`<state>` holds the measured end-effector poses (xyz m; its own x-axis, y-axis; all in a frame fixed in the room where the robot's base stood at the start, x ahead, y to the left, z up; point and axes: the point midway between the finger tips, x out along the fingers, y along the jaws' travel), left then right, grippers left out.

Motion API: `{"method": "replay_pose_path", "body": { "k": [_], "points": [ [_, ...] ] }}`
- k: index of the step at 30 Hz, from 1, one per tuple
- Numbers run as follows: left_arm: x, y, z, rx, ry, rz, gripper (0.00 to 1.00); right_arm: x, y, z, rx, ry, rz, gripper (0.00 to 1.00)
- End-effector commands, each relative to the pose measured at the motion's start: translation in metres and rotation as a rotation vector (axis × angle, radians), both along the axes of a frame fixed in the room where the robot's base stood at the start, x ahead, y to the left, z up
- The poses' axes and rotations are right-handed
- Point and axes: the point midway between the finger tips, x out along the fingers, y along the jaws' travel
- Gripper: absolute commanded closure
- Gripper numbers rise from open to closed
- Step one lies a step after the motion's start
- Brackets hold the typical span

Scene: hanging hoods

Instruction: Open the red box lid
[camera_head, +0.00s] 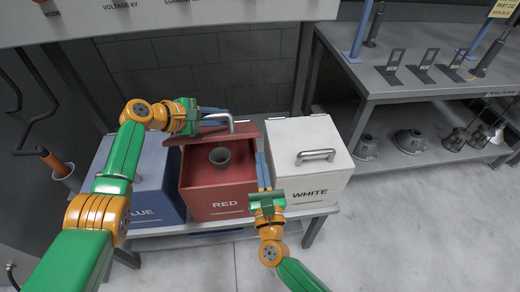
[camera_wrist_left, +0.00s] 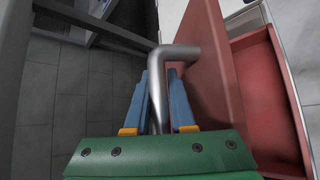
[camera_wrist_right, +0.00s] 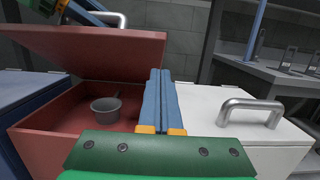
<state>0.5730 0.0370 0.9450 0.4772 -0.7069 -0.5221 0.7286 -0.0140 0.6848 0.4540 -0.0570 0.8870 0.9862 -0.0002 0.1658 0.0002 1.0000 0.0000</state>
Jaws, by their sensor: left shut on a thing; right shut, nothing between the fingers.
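The red box (camera_head: 215,200) stands between the blue and white boxes, its front marked RED. Its red lid (camera_head: 240,132) is raised and tilted up at the back, so the inside shows. A grey cup-like object (camera_head: 220,156) sits inside; it also shows in the right wrist view (camera_wrist_right: 106,109). My left gripper (camera_head: 208,118) is shut on the metal lid handle (camera_head: 222,119). In the left wrist view the blue fingers close around the bent handle (camera_wrist_left: 165,75). My right gripper (camera_head: 262,160) is shut and empty, above the gap between the red and white boxes.
The white box (camera_head: 309,172) at right is closed, with a metal handle on top (camera_head: 316,155). The blue box (camera_head: 150,190) at left is closed. A steel bench (camera_head: 430,85) with stands and lamp shades on its lower shelf is at right.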

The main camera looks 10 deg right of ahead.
Motion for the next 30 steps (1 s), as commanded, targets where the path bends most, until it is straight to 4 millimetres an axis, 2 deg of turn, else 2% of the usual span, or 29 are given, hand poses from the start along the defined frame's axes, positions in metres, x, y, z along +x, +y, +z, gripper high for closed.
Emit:
{"method": "replay_pose_path", "body": {
  "k": [3,6,19,24,30],
  "points": [
    [0.000,0.000,0.000,0.001,0.000,0.001,1.00,0.009,0.000,0.016,0.006,-0.002,0.000,1.00],
    [0.000,0.000,0.000,0.000,0.000,0.000,1.00,0.015,0.000,0.024,0.005,-0.002,0.001,1.00],
    [0.000,0.000,0.000,0.000,0.000,0.000,1.00,0.018,0.000,0.029,0.002,-0.001,0.001,1.00],
    [-0.001,0.000,-0.001,0.000,0.003,-0.002,1.00,0.025,0.000,0.042,0.002,-0.004,-0.002,1.00],
    [-0.002,-0.001,-0.004,0.003,0.012,-0.006,1.00,0.026,-0.001,0.045,0.000,-0.010,-0.003,1.00]
  ]
}}
